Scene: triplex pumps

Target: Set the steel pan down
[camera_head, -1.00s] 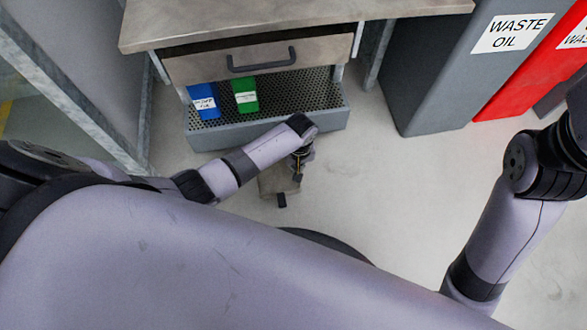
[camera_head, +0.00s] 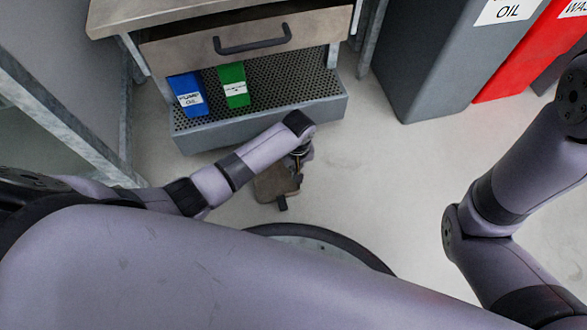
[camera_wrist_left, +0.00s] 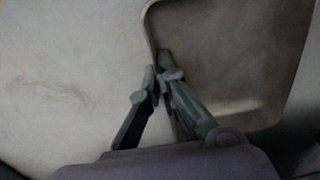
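The steel pan (camera_head: 272,184) is a shallow grey-brown tray, seen low over or on the floor in front of the cabinet in the head view. I cannot tell whether it touches the floor. In the left wrist view the pan (camera_wrist_left: 232,55) fills the upper right, with a raised rim and rounded corners. My left gripper (camera_wrist_left: 160,79) is closed on the pan's rim, one finger on each side. In the head view the left gripper (camera_head: 297,168) is mostly hidden by its wrist. My right arm is at the right edge, its gripper out of view.
A workbench with a drawer (camera_head: 250,40) stands ahead. Below it, a perforated grate (camera_head: 295,85) holds a blue container (camera_head: 188,95) and a green container (camera_head: 233,86). A grey waste oil bin (camera_head: 435,65) and a red bin (camera_head: 530,60) stand right. Floor between is clear.

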